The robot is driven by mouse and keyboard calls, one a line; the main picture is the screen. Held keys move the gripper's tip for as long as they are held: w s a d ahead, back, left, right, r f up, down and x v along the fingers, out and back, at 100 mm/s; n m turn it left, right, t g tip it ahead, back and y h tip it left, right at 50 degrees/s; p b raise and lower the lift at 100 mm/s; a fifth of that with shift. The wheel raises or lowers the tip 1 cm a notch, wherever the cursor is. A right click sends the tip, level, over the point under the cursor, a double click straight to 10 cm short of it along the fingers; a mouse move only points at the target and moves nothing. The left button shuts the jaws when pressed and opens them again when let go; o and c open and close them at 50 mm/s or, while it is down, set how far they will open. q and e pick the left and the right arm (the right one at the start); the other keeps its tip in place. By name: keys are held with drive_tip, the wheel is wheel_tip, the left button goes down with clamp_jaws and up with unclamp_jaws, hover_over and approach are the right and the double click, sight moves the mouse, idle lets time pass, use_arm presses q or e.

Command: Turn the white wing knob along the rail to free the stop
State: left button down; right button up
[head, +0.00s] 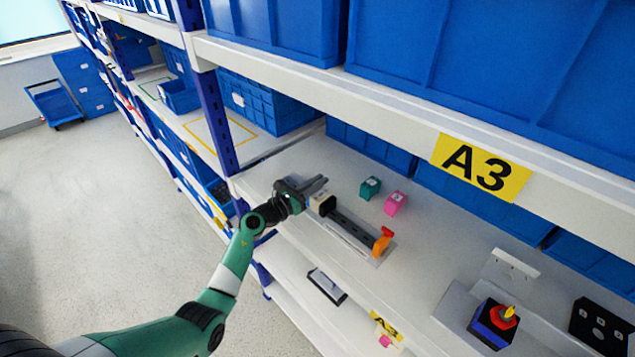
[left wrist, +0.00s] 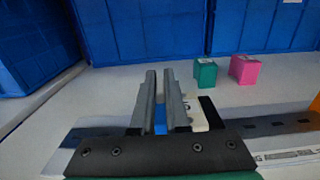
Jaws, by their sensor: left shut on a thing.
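My left gripper (head: 318,184) reaches in over the near left end of the dark rail (head: 350,227) on the shelf. Its fingers (left wrist: 163,85) are close together and shut on the knob, which they mostly hide. A pale piece (left wrist: 198,118) of the knob assembly shows just right of the fingers, and a narrow blue patch lies between them. A black block (head: 328,206) stands at this end of the rail. An orange stop (head: 382,243) stands at the rail's other end. My right gripper is not in view.
A green block (head: 370,188) and a pink block (head: 395,203) stand behind the rail. Blue bins (head: 370,148) line the back, and a shelf beam with an A3 label (head: 482,168) hangs above. A red and blue switch box (head: 493,325) sits at the lower right.

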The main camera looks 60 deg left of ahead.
use_arm(q)
drive_tip(key=shift+r+n+y+p, duration=0.15)
drive_tip(key=shift+n+y+p, duration=0.2)
drive_tip(key=shift+p, duration=0.55)
drive_tip(key=n+g+y+p, duration=0.1)
drive_tip(key=y+p, duration=0.1)
drive_tip(key=p, duration=0.1)
drive_tip(key=n+g+y+p, duration=0.2)
drive_tip(key=p, duration=0.1)
drive_tip(key=shift+w+d+r+y, duration=0.1)
drive_tip(key=shift+d+r+y, duration=0.05)
drive_tip(key=shift+y, duration=0.2)
drive_tip(key=shift+f+n+g+y+p, duration=0.2)
drive_tip(key=shift+n+g+y+p, duration=0.2)
drive_tip(key=shift+n+g+y, duration=0.65)
drive_tip(key=shift+f+n+g+y, duration=0.15)
drive_tip(key=shift+n+g+y, duration=0.2)
drive_tip(key=shift+n+y, duration=0.1)
drive_tip(key=n+g+y+b, duration=0.1)
drive_tip(key=n+g+b, duration=0.1)
drive_tip(key=g, duration=0.1)
drive_tip(key=shift+f+y, duration=0.15)
drive_tip(key=shift+y, duration=0.25)
drive_tip(key=shift+n+g+y+b, duration=0.6)
drive_tip(key=shift+n+g+b, duration=0.25)
drive_tip(key=shift+g, duration=0.25)
